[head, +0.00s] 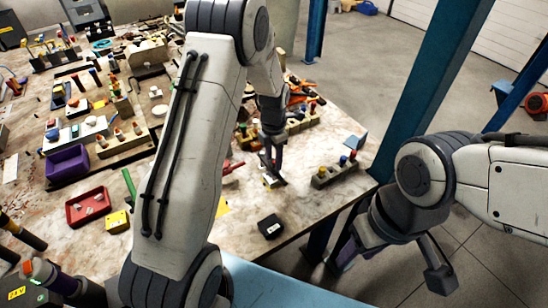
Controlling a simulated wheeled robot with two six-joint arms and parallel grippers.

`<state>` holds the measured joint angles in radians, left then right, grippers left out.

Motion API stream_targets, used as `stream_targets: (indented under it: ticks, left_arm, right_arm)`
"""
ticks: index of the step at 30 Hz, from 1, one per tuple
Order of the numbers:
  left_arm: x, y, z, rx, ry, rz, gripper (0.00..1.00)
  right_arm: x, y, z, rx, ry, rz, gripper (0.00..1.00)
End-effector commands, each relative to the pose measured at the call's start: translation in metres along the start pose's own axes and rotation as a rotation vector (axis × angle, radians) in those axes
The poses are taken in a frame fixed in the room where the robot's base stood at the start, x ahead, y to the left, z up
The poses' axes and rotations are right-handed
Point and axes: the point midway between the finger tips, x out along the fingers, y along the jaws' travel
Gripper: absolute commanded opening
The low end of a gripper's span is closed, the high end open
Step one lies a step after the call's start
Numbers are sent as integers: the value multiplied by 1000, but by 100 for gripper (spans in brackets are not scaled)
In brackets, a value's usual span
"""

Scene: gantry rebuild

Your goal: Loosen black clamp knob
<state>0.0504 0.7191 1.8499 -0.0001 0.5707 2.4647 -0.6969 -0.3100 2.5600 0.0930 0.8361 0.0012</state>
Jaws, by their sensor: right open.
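My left gripper (272,170) points down at the worktable (220,230), close to a small dark and yellow piece (273,182). Its fingers are small and partly overlapped by this piece, so I cannot tell whether they are open or touching it. I cannot pick out the black clamp knob with certainty. A small black box (270,227) lies on the table in front of the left gripper. My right gripper (392,268) is open and empty, off the table's right edge over the floor.
A grey block with coloured knobs (335,172) stands near the table's right corner. A red tray (88,207), a yellow box (117,221) and a purple bin (67,165) are at left. Tools clutter the back. A blue post (430,75) rises beyond the corner.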

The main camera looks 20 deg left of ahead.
Motion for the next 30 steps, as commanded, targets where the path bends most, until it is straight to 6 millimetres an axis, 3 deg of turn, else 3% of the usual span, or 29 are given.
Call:
stream_targets:
  ticks: [2, 14, 24, 30]
  left_arm:
    - [4, -3, -3, 1, 10, -8, 70]
    - [-6, 0, 0, 1, 1, -1, 70]
    - [-69, 0, 0, 1, 0, 0, 70]
    - [-95, -1, -1, 1, 3, -3, 70]
  right_arm:
    - [1, 0, 0, 0, 0, 0, 50]
    - [3, 0, 0, 0, 0, 0, 50]
    - [17, 1, 1, -1, 0, 0, 50]
    - [20, 2, 1, -1, 0, 0, 50]
